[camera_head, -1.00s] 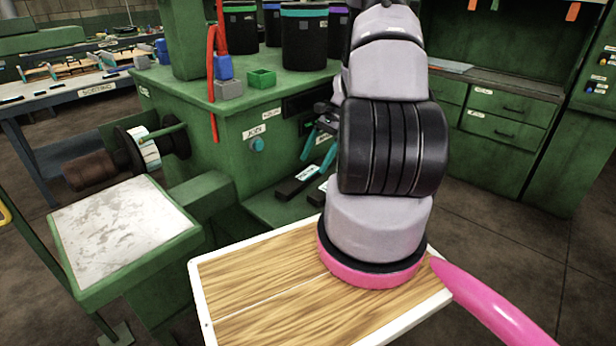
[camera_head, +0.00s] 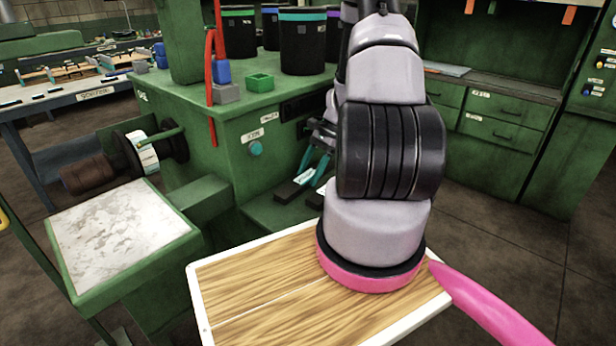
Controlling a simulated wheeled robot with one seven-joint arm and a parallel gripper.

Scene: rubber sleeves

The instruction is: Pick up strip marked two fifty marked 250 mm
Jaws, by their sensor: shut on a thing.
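My gripper (camera_head: 312,180) shows just left of my arm, with its two teal fingers pointing down onto the green ledge of the machine. Its fingertips are at a dark strip (camera_head: 290,192) with a pale label at its upper end, and it is shut on it. The strip lies low at the ledge, and I cannot tell whether it touches the surface. A second dark strip (camera_head: 316,196) is beside it on the right, partly hidden by my arm. The marks on the strips are too small to read, so I cannot tell which is 250 mm.
The green machine (camera_head: 225,150) carries black bins (camera_head: 303,45), a small green box (camera_head: 260,82) and a red upright (camera_head: 212,75). A pale-topped side table (camera_head: 115,230) is at left. A green cabinet (camera_head: 500,125) stands at right. Free floor lies at lower right.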

